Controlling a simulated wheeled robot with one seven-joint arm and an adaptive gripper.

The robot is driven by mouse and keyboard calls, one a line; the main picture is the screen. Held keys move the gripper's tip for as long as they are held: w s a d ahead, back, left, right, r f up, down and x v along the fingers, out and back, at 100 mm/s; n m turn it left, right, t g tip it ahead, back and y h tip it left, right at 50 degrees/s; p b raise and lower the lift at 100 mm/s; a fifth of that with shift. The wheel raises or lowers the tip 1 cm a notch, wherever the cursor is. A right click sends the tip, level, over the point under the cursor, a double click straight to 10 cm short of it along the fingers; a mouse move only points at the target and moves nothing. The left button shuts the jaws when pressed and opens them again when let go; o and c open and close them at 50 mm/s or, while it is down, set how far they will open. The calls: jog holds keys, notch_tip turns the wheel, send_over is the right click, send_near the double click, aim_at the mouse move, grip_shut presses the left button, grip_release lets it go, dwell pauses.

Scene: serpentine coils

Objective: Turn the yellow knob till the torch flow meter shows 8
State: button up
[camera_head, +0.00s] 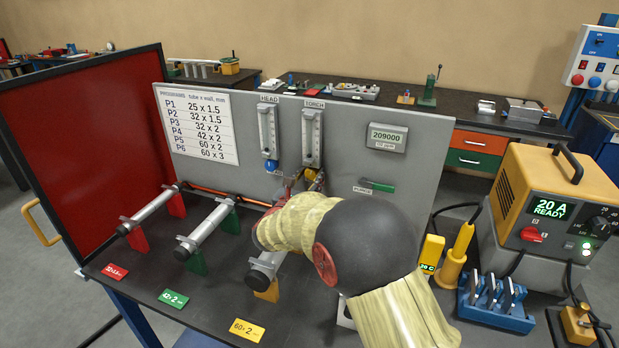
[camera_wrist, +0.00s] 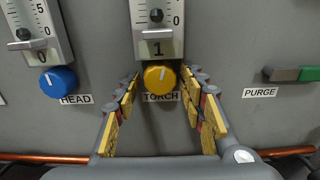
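The yellow knob (camera_wrist: 159,75) shows in the middle of the wrist view, under the torch flow meter (camera_wrist: 157,22) and above the label TORCH. A small window on the meter reads 1. The knob's white mark points roughly up. My gripper (camera_wrist: 163,88) is open, with its yellow-padded fingers spread left and right of the knob. I see a gap on each side, and cannot tell how far the tips are from the panel. In the head view the torch flow meter (camera_head: 312,137) stands on the grey panel; my arm hides most of the gripper and the knob area.
The blue HEAD knob (camera_wrist: 58,81) sits to the left under its own meter. The green and grey PURGE slider (camera_wrist: 290,74) is to the right. Tubes on stands (camera_head: 208,226) lie on the bench left of my arm. A yellow power unit (camera_head: 560,205) stands right.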

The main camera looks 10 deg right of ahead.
jog(key=c, duration=0.9)
jog(key=shift+o, duration=0.2)
jog(key=shift+f+b, duration=0.1)
jog(key=shift+b, duration=0.2)
jog(key=m+b, duration=0.2)
jog(key=b, duration=0.1)
jog(key=shift+f+m, duration=0.15)
jog(key=shift+m, duration=0.25)
jog(key=shift+r+m+b, duration=0.2)
jog(key=shift+m+b, duration=0.7)
jog(key=o, duration=1.1)
jog(key=shift+o, duration=0.3)
jog(key=shift+a, duration=0.1)
